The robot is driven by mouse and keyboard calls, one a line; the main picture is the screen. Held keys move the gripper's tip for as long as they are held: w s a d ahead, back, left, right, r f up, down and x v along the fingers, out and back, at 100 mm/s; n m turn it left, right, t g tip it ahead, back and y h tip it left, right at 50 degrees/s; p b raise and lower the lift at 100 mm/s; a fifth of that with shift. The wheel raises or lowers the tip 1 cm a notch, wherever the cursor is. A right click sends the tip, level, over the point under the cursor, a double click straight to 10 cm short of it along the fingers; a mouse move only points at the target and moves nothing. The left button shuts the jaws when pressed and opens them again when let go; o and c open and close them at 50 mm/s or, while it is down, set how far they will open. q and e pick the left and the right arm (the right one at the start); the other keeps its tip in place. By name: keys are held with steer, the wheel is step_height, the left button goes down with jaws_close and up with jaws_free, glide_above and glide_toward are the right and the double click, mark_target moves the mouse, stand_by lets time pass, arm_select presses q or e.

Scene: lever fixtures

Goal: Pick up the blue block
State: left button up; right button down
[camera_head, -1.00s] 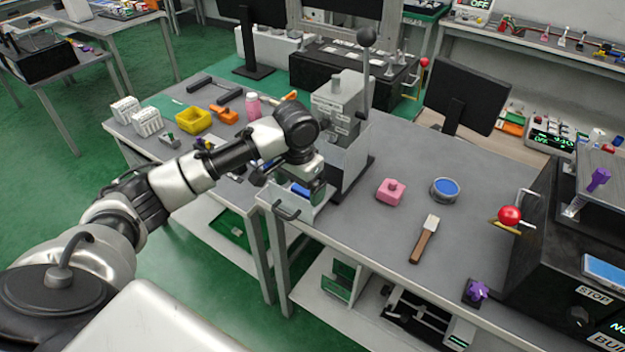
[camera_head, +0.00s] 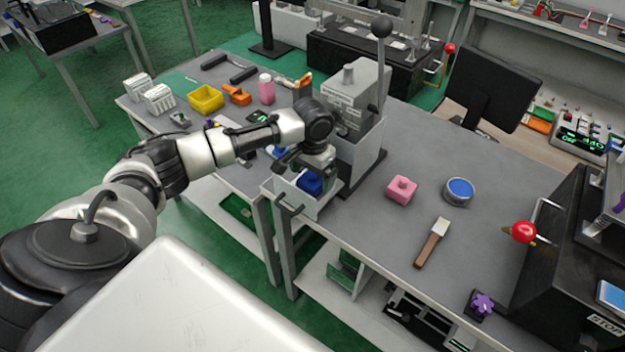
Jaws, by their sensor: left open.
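The blue block (camera_head: 311,182) sits in a pale open drawer (camera_head: 294,202) at the front of the grey lever machine (camera_head: 347,105). My left gripper (camera_head: 303,170) is open and points down just above and behind the block, partly covering its top. I cannot tell whether the fingers touch the block. My right gripper is out of view.
A pink block (camera_head: 401,190), a round blue-topped dish (camera_head: 459,191) and a brown-handled tool (camera_head: 432,243) lie to the right. A yellow bin (camera_head: 206,99) stands at left.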

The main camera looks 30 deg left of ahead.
arm_select(q)
steer(key=shift+f, duration=1.1)
steer(key=shift+r, duration=0.1)
steer(key=c, duration=1.1)
steer(key=shift+c, duration=0.2)
